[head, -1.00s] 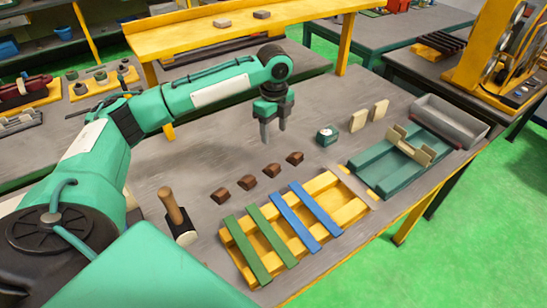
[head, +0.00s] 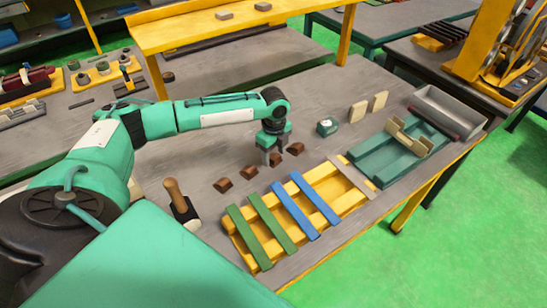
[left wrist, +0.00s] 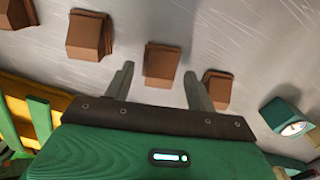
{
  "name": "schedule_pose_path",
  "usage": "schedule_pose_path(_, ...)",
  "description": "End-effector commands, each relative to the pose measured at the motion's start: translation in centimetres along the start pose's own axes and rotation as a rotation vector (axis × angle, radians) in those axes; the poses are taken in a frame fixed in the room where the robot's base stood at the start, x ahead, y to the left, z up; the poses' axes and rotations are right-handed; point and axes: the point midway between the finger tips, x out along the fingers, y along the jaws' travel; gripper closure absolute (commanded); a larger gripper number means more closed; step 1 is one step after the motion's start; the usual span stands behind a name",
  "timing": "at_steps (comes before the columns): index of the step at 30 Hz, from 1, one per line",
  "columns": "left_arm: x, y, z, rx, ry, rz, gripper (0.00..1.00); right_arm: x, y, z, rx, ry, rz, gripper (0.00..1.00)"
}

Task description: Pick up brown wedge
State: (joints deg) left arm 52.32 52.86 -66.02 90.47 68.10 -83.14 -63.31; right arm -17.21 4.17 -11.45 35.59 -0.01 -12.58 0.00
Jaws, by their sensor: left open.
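Several brown wedges lie in a slanting row on the grey table. In the head view they run from the leftmost wedge (head: 222,185) through a second wedge (head: 249,172) and a third wedge (head: 276,160) to the rightmost wedge (head: 296,148). My left gripper (head: 273,153) is open and points down just over the third wedge, partly hiding it. In the left wrist view the third wedge (left wrist: 162,62) appears between the open fingertips, with wedges on either side. I cannot tell whether the fingers touch it. My right gripper is not in view.
A yellow frame (head: 352,200) with green and blue strips lies in front of the wedges. A mallet (head: 177,197) stands at the left. A yellow shelf (head: 185,35) crosses behind.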

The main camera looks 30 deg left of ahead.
Motion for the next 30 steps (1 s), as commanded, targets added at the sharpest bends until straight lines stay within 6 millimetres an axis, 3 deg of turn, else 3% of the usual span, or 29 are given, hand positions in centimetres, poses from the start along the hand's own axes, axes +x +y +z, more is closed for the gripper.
schedule_pose_path(6, 0.1, 0.0, 0.0, 0.0, 0.0, -0.001, 0.44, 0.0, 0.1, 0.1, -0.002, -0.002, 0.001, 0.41)
schedule_pose_path(14, 0.1, 0.0, 0.0, 0.0, 0.0, -0.001, 0.93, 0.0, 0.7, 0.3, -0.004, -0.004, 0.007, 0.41)
schedule_pose_path(23, -0.1, 0.0, 0.0, 0.0, 0.0, -0.002, 0.93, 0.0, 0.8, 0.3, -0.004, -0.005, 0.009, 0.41)
schedule_pose_path(30, -1.9, -0.1, 0.0, -0.001, 0.001, -0.004, 0.93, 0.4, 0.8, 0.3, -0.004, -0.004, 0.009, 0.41)
